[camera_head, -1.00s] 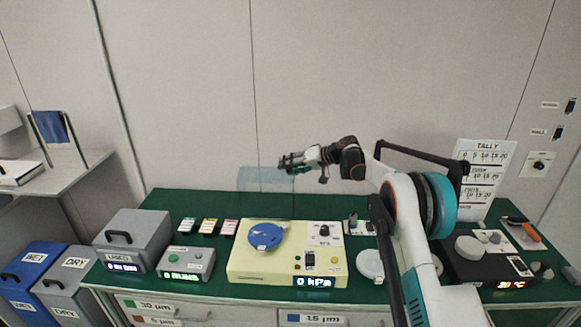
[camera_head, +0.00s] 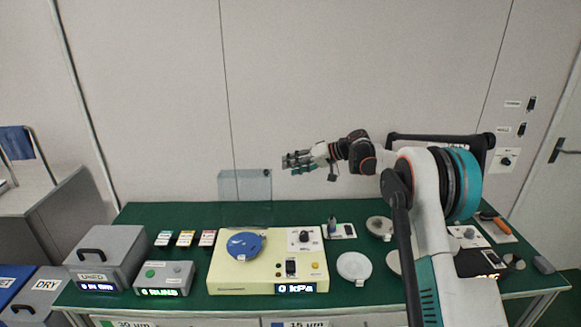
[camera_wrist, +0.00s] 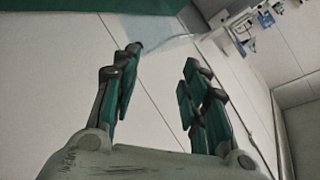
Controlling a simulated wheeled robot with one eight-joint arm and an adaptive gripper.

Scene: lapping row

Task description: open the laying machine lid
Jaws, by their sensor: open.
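The laying machine (camera_head: 222,268) is a cream box on the green bench, with a blue round plate (camera_head: 245,245) on top and a display reading 0 kPa. Its clear lid (camera_head: 245,190) stands raised and roughly upright at the machine's back edge, above the plate. My gripper (camera_head: 284,161) is in the air to the right of the lid's top edge, with a small gap in the picture. In the wrist view my gripper (camera_wrist: 160,80) has its fingers spread with nothing between them. A faint clear sheet, probably the lid, shows beyond the fingertips.
The wall is behind; the air above the bench's left side is clear.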

